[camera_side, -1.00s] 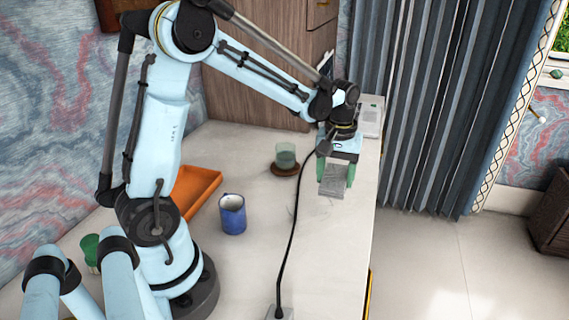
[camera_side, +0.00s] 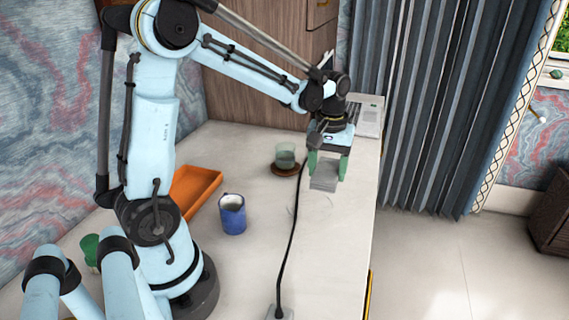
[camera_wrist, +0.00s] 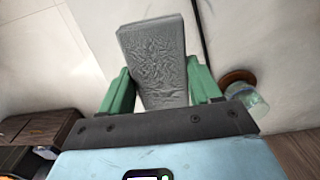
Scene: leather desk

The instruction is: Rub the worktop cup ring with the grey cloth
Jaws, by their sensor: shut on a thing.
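The grey cloth (camera_side: 326,174) is a folded block between the green fingers of my gripper (camera_side: 328,166). In the wrist view the cloth (camera_wrist: 153,62) shows a wrinkled face, and the fingers of my gripper (camera_wrist: 162,92) are shut on its two sides. In the side view the cloth is low over the pale worktop (camera_side: 333,240), near its right edge; I cannot tell whether it touches. I cannot clearly make out the cup ring; faint marks show on the worktop left of the cloth.
A glass (camera_side: 285,155) stands on a brown coaster (camera_side: 286,170) left of my gripper. A black cable (camera_side: 291,225) runs along the worktop. A blue mug (camera_side: 232,216) and an orange tray (camera_side: 196,190) are further left. A pale box (camera_side: 369,118) stands behind. The front right worktop is clear.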

